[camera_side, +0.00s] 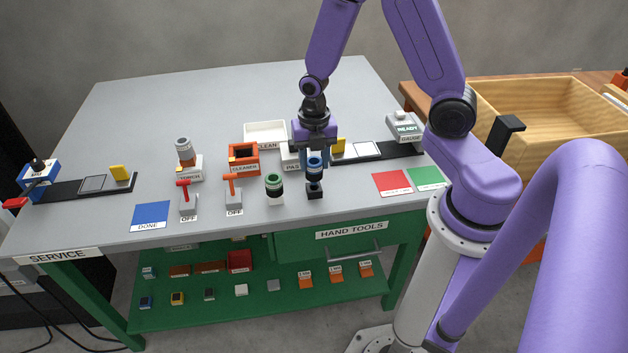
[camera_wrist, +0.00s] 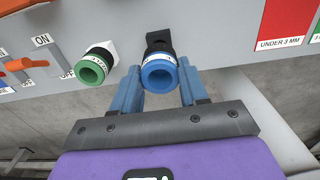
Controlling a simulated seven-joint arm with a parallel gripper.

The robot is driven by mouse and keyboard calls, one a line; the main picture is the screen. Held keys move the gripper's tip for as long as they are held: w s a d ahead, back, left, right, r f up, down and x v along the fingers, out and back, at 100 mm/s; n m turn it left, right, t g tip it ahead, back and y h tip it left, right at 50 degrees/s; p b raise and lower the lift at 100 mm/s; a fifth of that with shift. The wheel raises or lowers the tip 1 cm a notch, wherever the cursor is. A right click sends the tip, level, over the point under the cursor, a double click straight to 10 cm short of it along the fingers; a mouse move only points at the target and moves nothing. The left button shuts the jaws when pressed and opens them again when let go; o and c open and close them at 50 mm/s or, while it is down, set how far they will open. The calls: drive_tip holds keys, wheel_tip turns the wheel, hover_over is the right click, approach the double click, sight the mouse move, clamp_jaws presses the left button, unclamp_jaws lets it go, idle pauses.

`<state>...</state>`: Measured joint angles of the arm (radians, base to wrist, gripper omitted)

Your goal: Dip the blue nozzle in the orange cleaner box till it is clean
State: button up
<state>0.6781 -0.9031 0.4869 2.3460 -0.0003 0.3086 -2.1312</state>
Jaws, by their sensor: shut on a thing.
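The blue nozzle (camera_side: 315,163) is at the front of the bench, right of the green nozzle (camera_side: 274,182). My gripper (camera_side: 315,155) is over it, pointing down, with its blue fingers shut on it. The orange cleaner box (camera_side: 232,157) is open-topped and sits left of and behind the nozzle. I cannot make out dirt on the nozzle.
Two levers marked OFF (camera_side: 234,205) stand in front of the torch and cleaner. A white clean tray (camera_side: 265,127) is behind. A gauge (camera_side: 405,127) with a READY display is at right. Red (camera_side: 392,183) and green (camera_side: 428,177) pads lie front right; a blue DONE pad (camera_side: 152,214) lies left.

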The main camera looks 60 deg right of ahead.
drive_tip(key=shift+r, duration=0.35)
drive_tip(key=shift+w, duration=0.15)
drive_tip(key=w+a+r, duration=0.1)
drive_tip(key=w+r, duration=0.3)
drive_tip(key=w, duration=0.7)
drive_tip(key=w+a+r, duration=0.2)
drive_tip(key=w+r, duration=0.2)
drive_tip(key=w, duration=0.6)
drive_tip(key=shift+w+d+f, duration=0.1)
drive_tip(key=shift+d+f, duration=0.05)
drive_tip(key=shift+f, duration=2.4)
drive_tip(key=shift+w+d+f, duration=0.1)
drive_tip(key=shift+f, duration=2.45)
